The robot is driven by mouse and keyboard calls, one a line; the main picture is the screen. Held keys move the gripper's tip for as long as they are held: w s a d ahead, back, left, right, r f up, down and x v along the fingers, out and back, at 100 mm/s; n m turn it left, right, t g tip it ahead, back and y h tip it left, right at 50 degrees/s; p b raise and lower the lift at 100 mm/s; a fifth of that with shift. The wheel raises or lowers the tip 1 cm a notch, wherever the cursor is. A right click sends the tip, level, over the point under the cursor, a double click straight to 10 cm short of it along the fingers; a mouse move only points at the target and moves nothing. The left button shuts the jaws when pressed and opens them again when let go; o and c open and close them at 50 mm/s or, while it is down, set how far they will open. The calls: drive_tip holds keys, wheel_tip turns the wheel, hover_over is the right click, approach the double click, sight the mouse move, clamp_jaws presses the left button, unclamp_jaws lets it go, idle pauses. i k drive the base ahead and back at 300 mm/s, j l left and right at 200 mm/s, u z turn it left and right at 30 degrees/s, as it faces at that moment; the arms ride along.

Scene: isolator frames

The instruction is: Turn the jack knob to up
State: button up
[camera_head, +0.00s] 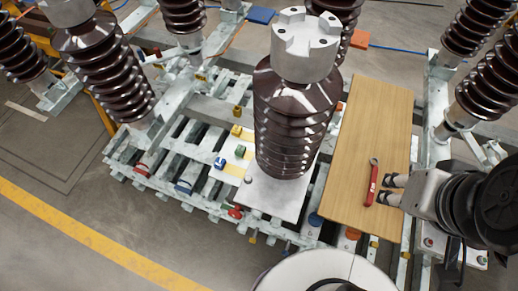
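I cannot make out for sure which part is the jack knob. A wrench-like tool with a red handle (371,185) lies on the wooden board (372,115), its open metal end pointing away. My gripper (389,190) comes in from the right over the board. Its two dark fingers are apart, with their tips just right of the red handle; I cannot tell whether they touch it. A brown ribbed insulator (297,110) with a grey slotted metal cap (306,42) stands upright on a pale metal plate (278,203), left of the board.
Small yellow, green and blue blocks (220,163) sit on the slatted metal frame (178,165). Further ribbed insulators (108,78) rise at the left, back and right. Open grey floor with a yellow line (75,235) lies at the lower left.

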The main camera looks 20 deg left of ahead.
sight(235, 214)
drive_tip(key=u, duration=0.35)
drive_tip(key=k+j+u, duration=0.1)
drive_tip(key=u, duration=0.25)
drive_tip(key=k+j+u, duration=0.1)
drive_tip(key=u, duration=0.25)
